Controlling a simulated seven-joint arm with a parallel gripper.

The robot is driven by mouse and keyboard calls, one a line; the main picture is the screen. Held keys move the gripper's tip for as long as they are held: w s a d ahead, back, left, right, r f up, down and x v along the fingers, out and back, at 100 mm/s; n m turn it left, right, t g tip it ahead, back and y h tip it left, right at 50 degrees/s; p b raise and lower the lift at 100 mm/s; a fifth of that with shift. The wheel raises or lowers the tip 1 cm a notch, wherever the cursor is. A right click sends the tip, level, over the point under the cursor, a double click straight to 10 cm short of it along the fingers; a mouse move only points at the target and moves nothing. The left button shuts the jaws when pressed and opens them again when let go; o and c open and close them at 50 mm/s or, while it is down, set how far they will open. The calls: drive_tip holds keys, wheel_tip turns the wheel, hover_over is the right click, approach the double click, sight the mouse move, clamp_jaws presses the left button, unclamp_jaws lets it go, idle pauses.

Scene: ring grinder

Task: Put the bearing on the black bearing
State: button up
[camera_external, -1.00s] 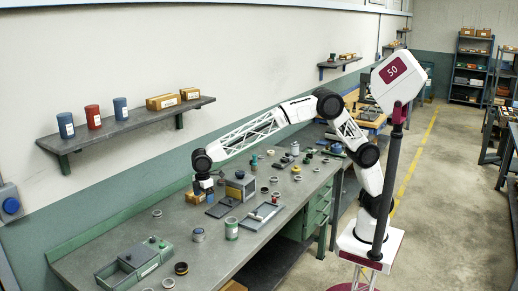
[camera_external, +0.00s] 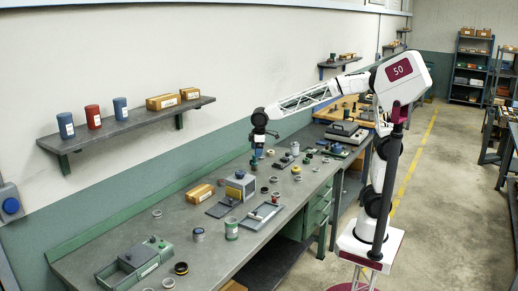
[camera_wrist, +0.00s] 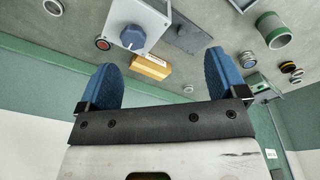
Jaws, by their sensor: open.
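The black bearing (camera_external: 181,268) appears to be the dark ring lying flat near the front of the bench; similar dark rings (camera_wrist: 288,66) show at the right of the wrist view. A lighter ring (camera_external: 168,283) lies beside it. Another ring (camera_external: 157,213) lies alone on the bench top. I cannot tell which loose ring is the bearing. My gripper (camera_external: 258,150) is above the far part of the bench. In the wrist view its two blue fingers (camera_wrist: 157,80) are wide apart, with nothing between them.
Several small rings and parts lie farther back. The left bench middle is mostly clear.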

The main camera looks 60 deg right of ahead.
drive_tip(key=s+d+m+t, duration=0.1)
drive_tip(key=s+d+m, duration=0.1)
drive_tip(key=s+d, duration=0.65)
drive_tip(key=s+d+m, duration=0.3)
drive_tip(key=s+d, duration=0.2)
drive_tip(key=d, duration=0.6)
drive_tip(key=s+d+f+m, duration=0.2)
drive_tip(key=s+d, duration=0.3)
drive_tip(key=s, duration=0.3)
drive_tip(key=s+d+f+m, duration=0.2)
drive_tip(key=s+d+f, duration=0.2)
drive_tip(key=s, duration=0.5)
drive_tip(key=shift+d+f+t, duration=0.25)
drive_tip(key=shift+d+t, duration=0.05)
drive_tip(key=shift+d, duration=0.4)
